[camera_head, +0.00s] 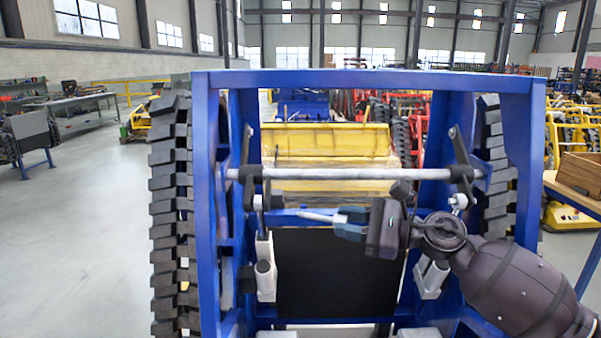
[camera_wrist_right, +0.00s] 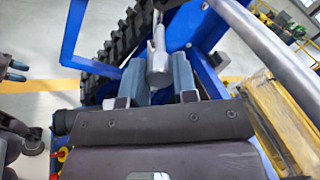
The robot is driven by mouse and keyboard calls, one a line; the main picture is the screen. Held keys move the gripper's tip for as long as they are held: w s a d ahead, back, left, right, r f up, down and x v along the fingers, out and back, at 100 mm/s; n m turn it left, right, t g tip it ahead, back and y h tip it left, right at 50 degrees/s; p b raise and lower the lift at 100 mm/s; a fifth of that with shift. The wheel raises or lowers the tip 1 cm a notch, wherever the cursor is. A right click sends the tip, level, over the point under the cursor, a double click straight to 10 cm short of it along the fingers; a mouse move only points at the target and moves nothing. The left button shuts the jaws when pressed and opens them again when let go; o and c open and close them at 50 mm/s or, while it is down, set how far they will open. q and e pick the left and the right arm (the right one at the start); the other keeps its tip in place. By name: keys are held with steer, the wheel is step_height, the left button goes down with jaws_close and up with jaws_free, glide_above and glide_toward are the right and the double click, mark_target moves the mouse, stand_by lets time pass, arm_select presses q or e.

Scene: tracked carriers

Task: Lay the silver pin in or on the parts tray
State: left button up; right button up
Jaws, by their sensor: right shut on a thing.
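My right gripper (camera_head: 350,224) reaches in from the right, inside the blue frame, and points left. It is shut on the silver pin (camera_head: 315,216), which sticks out to the left beyond the fingertips. In the right wrist view the pin (camera_wrist_right: 158,62) stands between the two blue-grey fingers of the gripper (camera_wrist_right: 159,80). A wooden open box (camera_head: 580,174), which may be the parts tray, stands on a blue-legged table at the right edge.
The blue frame (camera_head: 370,80) with black tracks (camera_head: 170,200) stands right in front. A grey bar (camera_head: 350,174) crosses it just above my right gripper. A black panel (camera_head: 335,275) lies below. A yellow machine (camera_head: 325,140) is behind. Open floor is at the left.

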steer(key=s+d+f+m+t+h, duration=0.6)
steer(key=s+f+m+h, duration=0.1)
steer(key=f+h, duration=0.1)
steer(key=s+d+f+m+t+h, duration=0.6)
steer(key=f+m+h, duration=0.1)
steer(key=f+h, duration=0.2)
steer(key=shift+s+f, duration=0.35)
stand_by(0.5)
